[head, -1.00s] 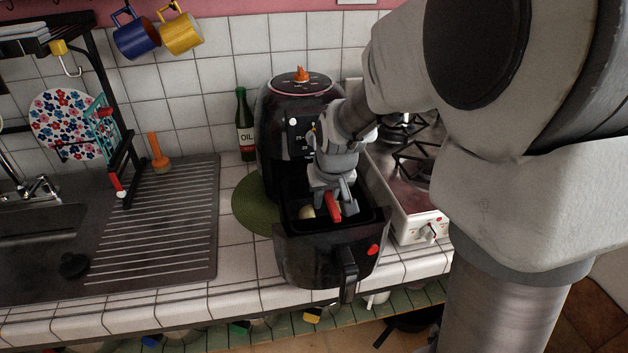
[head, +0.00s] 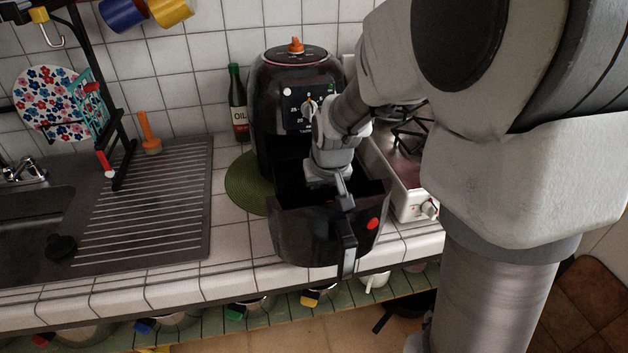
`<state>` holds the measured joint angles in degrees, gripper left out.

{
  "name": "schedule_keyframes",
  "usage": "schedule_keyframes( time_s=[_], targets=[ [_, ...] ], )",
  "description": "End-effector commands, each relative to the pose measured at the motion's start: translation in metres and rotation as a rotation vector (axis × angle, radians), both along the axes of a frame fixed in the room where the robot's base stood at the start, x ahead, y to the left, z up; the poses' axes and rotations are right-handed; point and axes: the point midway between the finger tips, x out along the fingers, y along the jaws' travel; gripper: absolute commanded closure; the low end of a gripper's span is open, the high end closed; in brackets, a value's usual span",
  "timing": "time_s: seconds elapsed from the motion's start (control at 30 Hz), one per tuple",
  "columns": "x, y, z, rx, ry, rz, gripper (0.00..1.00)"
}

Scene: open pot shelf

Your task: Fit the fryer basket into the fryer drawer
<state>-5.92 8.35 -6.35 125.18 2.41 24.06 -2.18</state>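The black fryer drawer (head: 310,232) is pulled out of the black air fryer (head: 285,88) in the head view, with its handle (head: 348,250) towards me over the counter edge. My gripper (head: 343,192) points down into the open top of the drawer, near its front right part. The fingertips are partly hidden by the wrist and the drawer's front wall, so I cannot tell whether they are open or shut. I cannot make out the fryer basket apart from the dark drawer interior.
A green round mat (head: 248,185) lies under the fryer. An oil bottle (head: 238,108) stands left of the fryer. A gas hob (head: 405,185) is close on the right. The ribbed drainboard (head: 150,210) at left is mostly clear.

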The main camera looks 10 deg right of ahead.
Motion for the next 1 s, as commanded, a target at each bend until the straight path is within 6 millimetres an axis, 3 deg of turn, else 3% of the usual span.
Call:
schedule_keyframes(
  time_s=[0.67, 0.7, 0.83, 0.87, 1.0],
  targets=[
    [0.0007, -0.0001, -0.0034, 0.0, -0.003, 0.0, 1.0],
    [0.0008, -0.0001, -0.0022, 0.0, -0.003, 0.0, 0.74],
    [0.0005, -0.0001, -0.0025, 0.0, -0.002, 0.0, 0.51],
    [0.0005, -0.0001, -0.0025, 0.0, -0.002, 0.0, 0.46],
    [0.0002, -0.0001, -0.0028, 0.0, -0.001, 0.0, 0.46]
  ],
)
